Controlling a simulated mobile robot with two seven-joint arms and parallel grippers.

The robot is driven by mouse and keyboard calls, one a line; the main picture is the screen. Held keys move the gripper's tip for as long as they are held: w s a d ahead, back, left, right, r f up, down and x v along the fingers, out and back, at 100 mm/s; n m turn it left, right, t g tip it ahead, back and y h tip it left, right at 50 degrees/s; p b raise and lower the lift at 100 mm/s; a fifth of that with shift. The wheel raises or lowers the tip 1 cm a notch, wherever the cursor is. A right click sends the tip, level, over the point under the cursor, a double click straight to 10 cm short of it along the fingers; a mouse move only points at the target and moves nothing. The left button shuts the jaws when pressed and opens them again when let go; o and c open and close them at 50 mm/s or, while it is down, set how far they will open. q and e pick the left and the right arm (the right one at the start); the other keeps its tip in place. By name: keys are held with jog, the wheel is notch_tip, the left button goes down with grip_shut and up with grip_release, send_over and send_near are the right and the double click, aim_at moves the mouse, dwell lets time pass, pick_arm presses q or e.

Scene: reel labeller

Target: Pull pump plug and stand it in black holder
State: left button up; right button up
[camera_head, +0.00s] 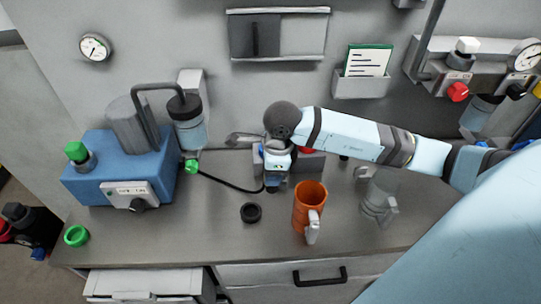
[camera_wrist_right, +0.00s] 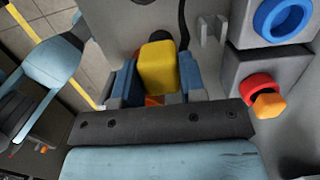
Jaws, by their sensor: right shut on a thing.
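The blue pump (camera_head: 118,165) stands on the left of the bench, with a black cable (camera_head: 228,182) running right from its side to my right gripper (camera_head: 272,185). In the right wrist view a yellow plug (camera_wrist_right: 158,66) sits between the fingers of my right gripper (camera_wrist_right: 158,82), which is shut on it. In the head view the wrist hides most of the plug. I cannot tell whether it touches a socket. A small round black holder (camera_head: 251,212) stands on the bench, in front and a little left of the gripper. My left gripper is not in view.
Grey socket boxes with a blue ring (camera_wrist_right: 283,18) and a red ring (camera_wrist_right: 258,88) lie beside the gripper. An orange mug (camera_head: 308,205) stands right of the black holder. A green ring (camera_head: 77,235) lies front left. The bench left of the holder is clear.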

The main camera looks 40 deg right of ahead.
jog(key=shift+s+a, duration=0.45)
jog(key=shift+s, duration=0.2)
notch_tip(320, 180, up, 7)
jog(key=p, duration=0.3)
jog(key=shift+s, duration=0.1)
